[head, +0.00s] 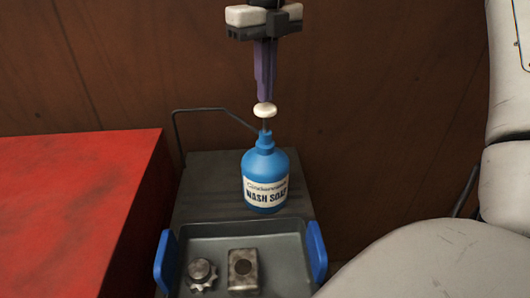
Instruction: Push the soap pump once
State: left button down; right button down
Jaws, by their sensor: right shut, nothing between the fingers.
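The soap pump is a blue bottle (265,178) with a label reading "WASH SOAP", standing upright on a dark grey surface in the head view. Its white pump head (265,110) sits on a thin stem above the blue collar. My right gripper (265,98) points straight down directly above the pump head, its purple fingers together and empty. The fingertips appear at or just above the top of the pump head; I cannot tell whether they touch. My left gripper is not in view.
A grey tray (284,246) with blue handles stands in front of the bottle, holding a gear-like metal part (201,273) and a square metal block (243,270). A red surface (75,205) lies at left. A brown wall (400,110) is behind.

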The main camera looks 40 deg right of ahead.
jog(key=shift+r, duration=0.15)
dwell(0.3)
jog(key=shift+r, duration=2.85)
